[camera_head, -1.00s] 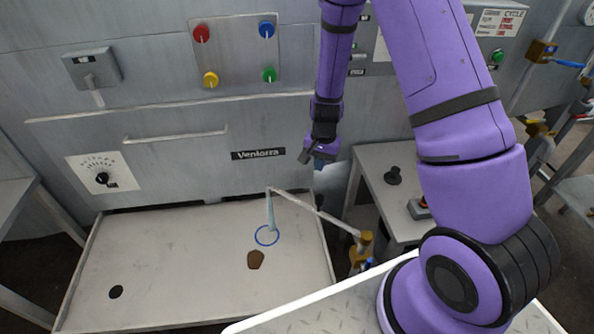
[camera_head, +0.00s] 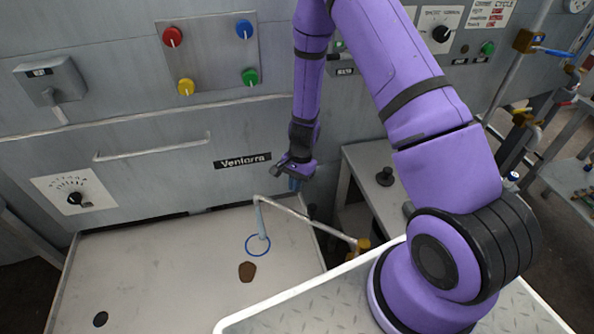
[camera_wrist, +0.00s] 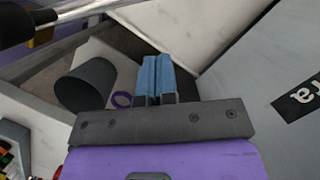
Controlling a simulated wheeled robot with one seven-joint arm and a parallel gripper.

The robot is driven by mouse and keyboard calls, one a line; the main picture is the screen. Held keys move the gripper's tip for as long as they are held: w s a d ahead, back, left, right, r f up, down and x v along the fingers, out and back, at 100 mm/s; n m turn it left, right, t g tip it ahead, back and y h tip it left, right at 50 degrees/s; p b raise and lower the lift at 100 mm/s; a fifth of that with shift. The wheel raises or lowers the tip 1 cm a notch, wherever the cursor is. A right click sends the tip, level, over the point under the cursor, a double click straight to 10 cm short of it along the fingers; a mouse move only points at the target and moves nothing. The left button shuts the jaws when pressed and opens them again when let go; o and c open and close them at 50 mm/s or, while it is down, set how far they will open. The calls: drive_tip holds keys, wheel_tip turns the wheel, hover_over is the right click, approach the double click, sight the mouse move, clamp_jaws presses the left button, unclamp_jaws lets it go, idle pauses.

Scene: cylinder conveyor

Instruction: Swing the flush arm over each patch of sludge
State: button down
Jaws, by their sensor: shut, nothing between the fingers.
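The flush arm (camera_head: 308,218) is a thin grey pipe on a brass post (camera_head: 362,246) at the right edge of the tray (camera_head: 160,262). Its free end, at the left, has a pale blue downspout (camera_head: 262,222) above a blue ring (camera_head: 258,245) on the tray. A brown sludge patch (camera_head: 247,271) lies just in front of the ring. My gripper (camera_head: 294,184) hangs above and behind the flush arm, apart from it. In the wrist view its blue fingers (camera_wrist: 156,78) are together with nothing between them.
A dark round hole (camera_head: 101,319) is at the tray's front left. The grey machine wall with coloured knobs (camera_head: 206,56) and a bar handle (camera_head: 152,148) stands behind. A side table with a black knob (camera_head: 385,176) is at the right.

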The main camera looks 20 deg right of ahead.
drive_tip(key=s+a, duration=0.1)
drive_tip(key=s+a+f, duration=0.1)
drive_tip(key=a, duration=0.1)
drive_tip(key=shift+s+a+f, duration=0.2)
drive_tip(key=s+a+n+g+h, duration=0.1)
drive_tip(key=s+a+n, duration=0.3)
drive_tip(key=s+a, duration=0.3)
drive_tip(key=shift+a+n, duration=0.4)
drive_tip(key=shift+a, duration=0.1)
drive_tip(key=v, duration=1)
drive_tip(key=shift+r, duration=0.4)
drive_tip(key=shift+w+r, duration=0.1)
idle(0.5)
